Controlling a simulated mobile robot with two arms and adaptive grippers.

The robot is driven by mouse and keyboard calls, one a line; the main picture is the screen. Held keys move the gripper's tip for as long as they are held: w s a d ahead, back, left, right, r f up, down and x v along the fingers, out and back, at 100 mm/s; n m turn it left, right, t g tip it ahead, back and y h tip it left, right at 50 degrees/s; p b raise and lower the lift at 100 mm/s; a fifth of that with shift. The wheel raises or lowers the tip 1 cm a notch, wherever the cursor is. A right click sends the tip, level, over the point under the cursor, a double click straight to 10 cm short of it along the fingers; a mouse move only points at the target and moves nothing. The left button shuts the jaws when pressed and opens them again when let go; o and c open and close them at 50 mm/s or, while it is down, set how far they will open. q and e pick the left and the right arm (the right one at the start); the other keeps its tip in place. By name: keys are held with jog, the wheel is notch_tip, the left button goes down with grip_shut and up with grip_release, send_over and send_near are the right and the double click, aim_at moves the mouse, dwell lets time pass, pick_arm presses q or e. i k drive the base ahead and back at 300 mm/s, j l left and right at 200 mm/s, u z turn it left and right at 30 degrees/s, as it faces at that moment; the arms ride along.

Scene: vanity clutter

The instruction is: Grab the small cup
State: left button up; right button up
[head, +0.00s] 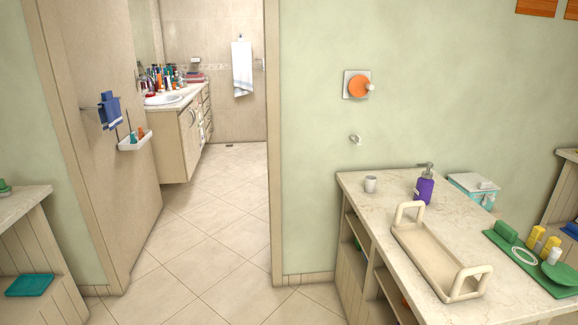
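Neither of my grippers shows in the head view, so nothing is seen touching the cup.
A cream tray (432,262) with two raised handles lies in front of the dispenser. A green mat (510,252) with yellow and white bottles and a green dish is at the right. The tiled floor (230,255) is clear through the doorway to another vanity (185,139).

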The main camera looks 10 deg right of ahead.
aim_at(370, 181)
jog(key=i+z, duration=0.1)
jog(key=i, duration=0.45)
jog(key=i+j+z, duration=0.1)
jog(key=i, duration=0.4)
jog(key=i+j, duration=0.15)
jog(key=i, duration=0.4)
jog(key=i+j+z, duration=0.15)
jog(key=i, duration=0.35)
